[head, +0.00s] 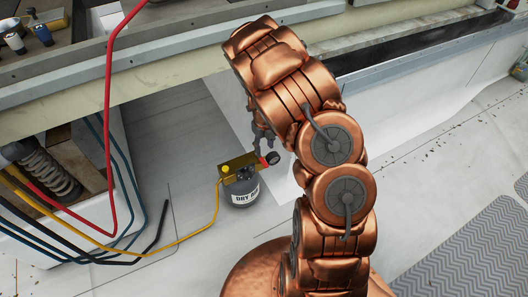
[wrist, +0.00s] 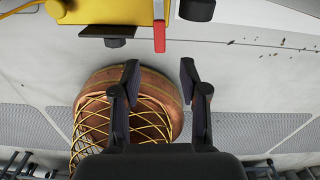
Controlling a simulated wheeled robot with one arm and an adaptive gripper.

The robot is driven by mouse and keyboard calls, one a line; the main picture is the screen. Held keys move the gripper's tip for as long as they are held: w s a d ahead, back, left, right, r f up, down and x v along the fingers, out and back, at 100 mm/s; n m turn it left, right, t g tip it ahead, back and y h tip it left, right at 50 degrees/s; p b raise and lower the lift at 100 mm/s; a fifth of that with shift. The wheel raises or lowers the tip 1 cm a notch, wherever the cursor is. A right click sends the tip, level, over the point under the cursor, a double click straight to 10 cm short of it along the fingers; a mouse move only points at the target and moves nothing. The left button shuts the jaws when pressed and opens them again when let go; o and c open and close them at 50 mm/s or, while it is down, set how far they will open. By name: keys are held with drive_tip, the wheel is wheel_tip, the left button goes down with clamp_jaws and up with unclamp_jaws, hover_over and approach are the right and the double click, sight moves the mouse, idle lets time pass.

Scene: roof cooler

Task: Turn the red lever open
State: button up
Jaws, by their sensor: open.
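The red lever (wrist: 159,37) hangs down from the yellow valve block (wrist: 105,11) at the top of the wrist view. The block sits on a grey canister (head: 241,193) with a white "DRY" label. My gripper (wrist: 160,80) is open and empty. Its two fingers are apart, and the lever's lower end lies above the gap between them in the wrist view. No touch is visible. In the head view my arm partly hides the gripper.
A yellow hose (head: 206,226) runs left from the valve block. A red hose (head: 107,120) and several blue and black hoses lie at the left. Pale floor around the canister is mostly clear.

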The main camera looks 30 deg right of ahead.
drive_tip(key=shift+r, duration=1.7)
